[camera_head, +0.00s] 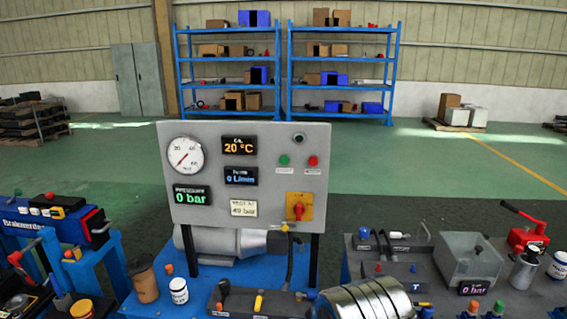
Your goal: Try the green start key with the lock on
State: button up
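A grey control panel (218,215) stands upright on a blue bench in the middle of the head view. The green start key (284,160) is a small round button at the panel's upper right. A red button (313,161) sits just right of it. Below them is a yellow plate with a red rotary switch (298,207), which looks like the lock; its exact setting is too small to tell. The round gauge (183,156) points low, and the green display (192,195) reads 0 bar. My gripper is not in view, and nothing visibly touches the key or the switch.
A brown cup (144,281) and a white jar (179,291) stand on the blue bench left of centre. A right-hand bench carries a grey box (468,257) and a red hand pump (528,237). Blue shelves (288,72) stand far behind. The panel's front face looks clear.

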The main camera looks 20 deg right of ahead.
grip_shut()
dwell(1.4)
